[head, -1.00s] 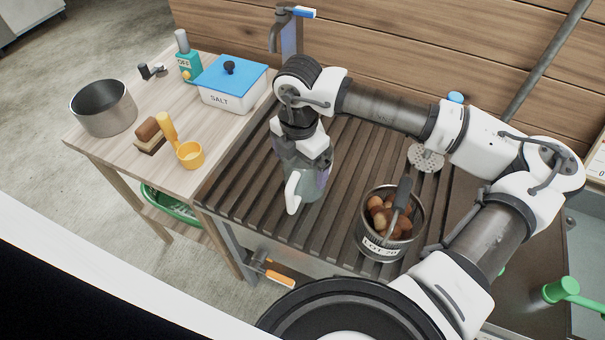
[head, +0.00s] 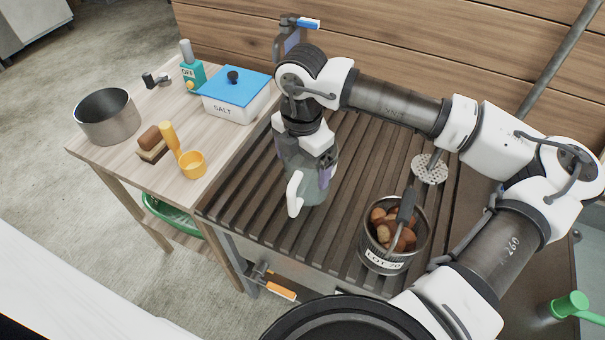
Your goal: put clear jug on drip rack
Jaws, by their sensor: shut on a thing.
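The clear jug (head: 316,186) is upright at the middle of the head view, with its white handle (head: 294,193) toward the front left. My gripper (head: 307,165) reaches down over the jug from above and is shut on it. The fingers and wrist hide the jug's top. The drip rack (head: 250,194) is the dark slatted surface under the jug. The jug is over its slats; I cannot tell whether its base touches them.
A tin of chestnuts (head: 383,262) with a dark-handled tool stands on the rack's front right. A perforated disc (head: 430,169) lies behind it. The wooden side table (head: 125,155) holds a pot (head: 106,117), a salt box (head: 236,97) and a yellow cup (head: 193,165). The rack's left slats are clear.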

